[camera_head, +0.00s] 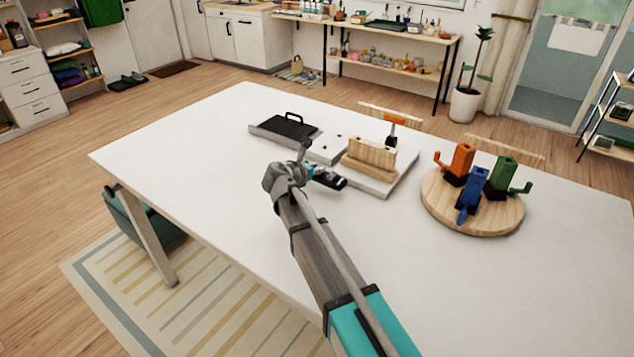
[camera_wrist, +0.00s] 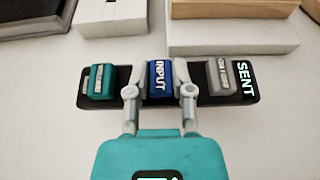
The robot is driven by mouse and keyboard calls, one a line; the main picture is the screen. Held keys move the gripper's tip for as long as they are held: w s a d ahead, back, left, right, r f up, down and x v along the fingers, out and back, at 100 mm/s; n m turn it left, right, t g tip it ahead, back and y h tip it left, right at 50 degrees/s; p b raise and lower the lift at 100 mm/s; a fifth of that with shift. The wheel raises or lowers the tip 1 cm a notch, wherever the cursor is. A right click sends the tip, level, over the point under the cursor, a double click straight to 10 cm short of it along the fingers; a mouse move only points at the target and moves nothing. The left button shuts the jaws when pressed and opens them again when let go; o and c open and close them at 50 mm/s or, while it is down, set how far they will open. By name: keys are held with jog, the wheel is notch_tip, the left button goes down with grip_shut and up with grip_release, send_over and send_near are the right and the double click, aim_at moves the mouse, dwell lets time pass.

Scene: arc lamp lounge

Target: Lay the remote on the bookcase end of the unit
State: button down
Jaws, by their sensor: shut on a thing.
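My gripper (camera_head: 312,172) is shut on the remote (camera_head: 330,181), a dark bar beside the near edge of the low unit. In the wrist view my gripper (camera_wrist: 160,88) grips the middle of the remote (camera_wrist: 128,92), at its blue INPUT part. A teal block sits on the remote's left, and a grey block and a lit SENT label on its right. The unit has a pale slab (camera_head: 400,178) with a wooden stepped block (camera_head: 368,158) at right, a white middle block (camera_head: 328,150), and a black handled panel (camera_head: 287,127) at left. I cannot tell which end is the bookcase.
A round wooden board (camera_head: 447,212) at right carries orange, blue and green upright pieces. An orange-topped tool (camera_head: 391,124) stands behind the wooden block. The white table (camera_head: 190,165) is clear at left and in front. Chair backs show behind its far edge.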

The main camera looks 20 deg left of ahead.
aim_at(316, 177)
jog(key=shift+w+f, duration=0.1)
dwell(0.3)
jog(key=shift+w+a+f+b, duration=0.2)
jog(key=shift+w+f+b, duration=0.15)
jog(key=shift+f+b, duration=1.55)
jog(key=shift+b, duration=0.1)
jog(key=shift+f, duration=0.15)
jog(key=c, duration=0.5)
grip_release()
jog(key=shift+r, duration=0.2)
